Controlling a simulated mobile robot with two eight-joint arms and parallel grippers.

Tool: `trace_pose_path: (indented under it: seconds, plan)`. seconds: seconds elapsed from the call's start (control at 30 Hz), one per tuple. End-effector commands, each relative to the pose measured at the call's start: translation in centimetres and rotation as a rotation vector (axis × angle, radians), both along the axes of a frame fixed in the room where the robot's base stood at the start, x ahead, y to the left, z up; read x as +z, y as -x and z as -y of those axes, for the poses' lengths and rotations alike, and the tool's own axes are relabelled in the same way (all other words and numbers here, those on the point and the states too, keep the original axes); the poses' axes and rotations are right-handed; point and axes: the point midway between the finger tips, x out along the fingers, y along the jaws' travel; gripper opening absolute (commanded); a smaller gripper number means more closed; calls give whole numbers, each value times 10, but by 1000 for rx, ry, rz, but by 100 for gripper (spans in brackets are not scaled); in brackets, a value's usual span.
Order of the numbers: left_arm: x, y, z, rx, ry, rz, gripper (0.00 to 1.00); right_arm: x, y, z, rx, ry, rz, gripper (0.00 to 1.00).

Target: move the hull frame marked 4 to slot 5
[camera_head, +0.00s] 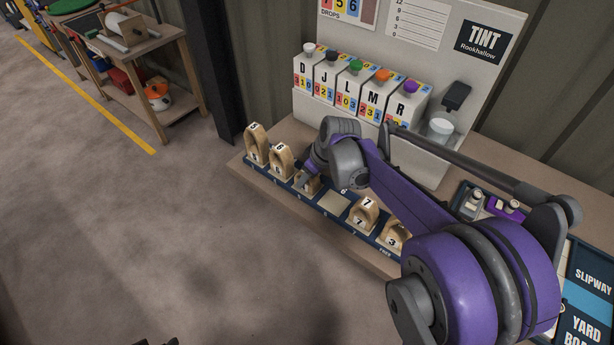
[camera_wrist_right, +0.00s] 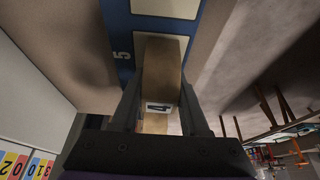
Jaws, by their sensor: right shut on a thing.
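My right gripper (camera_head: 305,183) is shut on a wooden hull frame (camera_wrist_right: 163,65), held upright between the fingers. The frame's small white label (camera_wrist_right: 159,107) shows a dark mark that I cannot read surely. In the wrist view the frame is at the tray's pad beside the printed 5. I cannot tell whether its foot rests on the pad or is just above it. The blue slot tray (camera_head: 318,206) runs along the bench edge.
Two frames stand left of my gripper: one at the tray's end (camera_head: 256,146) and one marked 6 (camera_head: 280,160). To the right stand frames marked 7 (camera_head: 364,213) and 3 (camera_head: 394,237). Several tint bottles (camera_head: 345,88) stand behind. My right arm covers the bench's middle.

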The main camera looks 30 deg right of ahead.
Motion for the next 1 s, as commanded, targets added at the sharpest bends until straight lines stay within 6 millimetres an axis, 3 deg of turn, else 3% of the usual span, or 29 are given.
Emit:
trace_pose_path:
  seconds: [0.2,0.23,0.4,0.77,1.0]
  plan:
    - [-2,0,0,0,0,-1,50,-3,0,0,0,0,0,0]
    - [-2,0,0,0,0,-1,50,-4,0,0,0,0,0,46]
    - [-2,0,0,0,0,-1,50,-3,0,0,0,0,0,74]
    - [1,0,0,0,0,0,50,3,0,0,0,0,0,74]
    - [7,-1,0,0,0,2,50,42,16,7,-1,0,1,74]
